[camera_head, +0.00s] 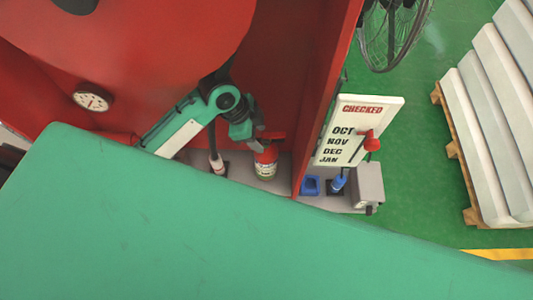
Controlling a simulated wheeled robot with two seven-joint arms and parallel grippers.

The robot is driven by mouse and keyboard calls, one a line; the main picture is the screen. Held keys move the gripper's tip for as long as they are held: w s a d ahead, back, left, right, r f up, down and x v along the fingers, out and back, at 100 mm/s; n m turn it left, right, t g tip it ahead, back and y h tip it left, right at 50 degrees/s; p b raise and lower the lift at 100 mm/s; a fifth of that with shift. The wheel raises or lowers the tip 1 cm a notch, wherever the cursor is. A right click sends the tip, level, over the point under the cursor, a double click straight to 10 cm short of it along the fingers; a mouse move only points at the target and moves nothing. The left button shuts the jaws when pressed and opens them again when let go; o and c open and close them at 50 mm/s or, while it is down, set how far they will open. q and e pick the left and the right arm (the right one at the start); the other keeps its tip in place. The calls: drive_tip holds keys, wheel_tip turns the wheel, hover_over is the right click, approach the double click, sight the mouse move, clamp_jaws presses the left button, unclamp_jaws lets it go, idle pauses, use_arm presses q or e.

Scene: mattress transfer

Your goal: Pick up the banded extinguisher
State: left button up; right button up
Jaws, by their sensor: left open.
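A small red extinguisher with a pale label band (265,163) stands upright on a grey shelf inside the red cabinet. My left arm comes in from the left, and its open gripper (262,138) is right at the top of this extinguisher. The fingers are small and partly blend with the red behind them, so I cannot tell whether they touch it. The extinguisher's top is partly hidden by the gripper. My right gripper is not in view.
A pale-handled item (216,163) stands left of the extinguisher. A red partition (325,95) rises on its right. Beyond it are a "CHECKED" month board (345,115), a blue-handled item (338,182) and a blue holder (311,186). A green surface (200,240) fills the foreground.

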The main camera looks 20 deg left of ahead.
sight(269, 141)
use_arm(q)
drive_tip(key=d, duration=0.1)
drive_tip(key=d+f+p, duration=0.1)
drive_tip(key=p, duration=0.1)
drive_tip(key=shift+w+d+f, duration=0.15)
drive_tip(key=shift+w+d, duration=0.15)
drive_tip(key=shift+d, duration=0.1)
drive_tip(key=shift+d+f, duration=0.15)
drive_tip(key=shift+f, duration=0.15)
drive_tip(key=shift+f+p, duration=0.3)
drive_tip(key=shift+f, duration=0.05)
drive_tip(key=shift+w, duration=0.1)
clamp_jaws()
drive_tip(key=shift+r, duration=0.1)
idle(0.4)
